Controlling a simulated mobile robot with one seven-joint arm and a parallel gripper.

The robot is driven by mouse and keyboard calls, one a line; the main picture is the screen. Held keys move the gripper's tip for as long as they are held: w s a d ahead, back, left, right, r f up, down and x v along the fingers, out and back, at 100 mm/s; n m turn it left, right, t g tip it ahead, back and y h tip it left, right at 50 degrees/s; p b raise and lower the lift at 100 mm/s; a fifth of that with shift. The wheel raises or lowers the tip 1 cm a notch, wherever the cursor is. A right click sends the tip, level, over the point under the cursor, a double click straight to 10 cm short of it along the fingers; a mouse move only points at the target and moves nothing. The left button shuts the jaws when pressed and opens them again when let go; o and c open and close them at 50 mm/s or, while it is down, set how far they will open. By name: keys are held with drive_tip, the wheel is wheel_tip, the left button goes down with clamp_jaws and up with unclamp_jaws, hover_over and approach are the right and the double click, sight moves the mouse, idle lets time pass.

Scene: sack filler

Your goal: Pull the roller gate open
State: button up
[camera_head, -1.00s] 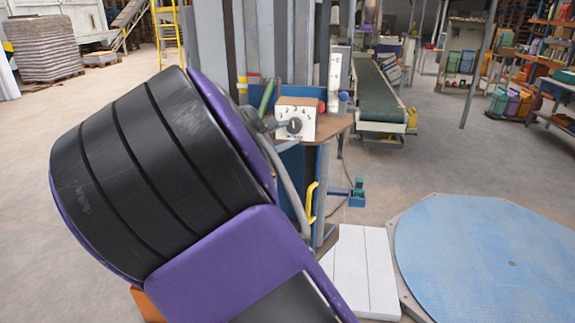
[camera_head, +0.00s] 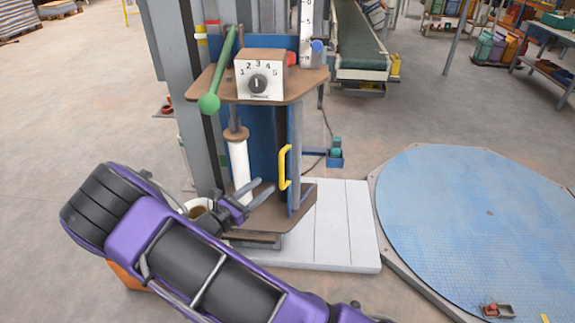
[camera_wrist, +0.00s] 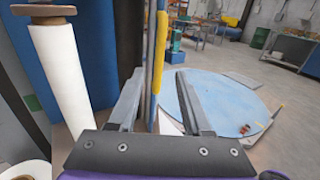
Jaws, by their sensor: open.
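The blue roller gate (camera_head: 263,140) stands upright under the brown shelf of the filler. Its yellow handle (camera_head: 284,168) is on the gate's right edge and also shows in the wrist view (camera_wrist: 159,52). My gripper (camera_head: 266,188) is low, just left of the handle in the head view, with its fingers apart and nothing between them. In the wrist view the handle and the gate's edge appear between my two fingers (camera_wrist: 158,82), beyond the tips. I see no contact with the handle.
A white roller (camera_head: 240,165) stands left of the gate. Above are a dial box (camera_head: 259,75) and a green lever (camera_head: 220,70) on the brown shelf (camera_head: 310,82). White boards (camera_head: 335,225) and a blue round platform (camera_head: 480,230) lie on the right. A conveyor (camera_head: 358,40) is behind.

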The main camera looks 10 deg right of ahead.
hover_over(289, 183)
drive_tip(key=shift+a, duration=0.15)
clamp_jaws()
idle(0.4)
idle(1.2)
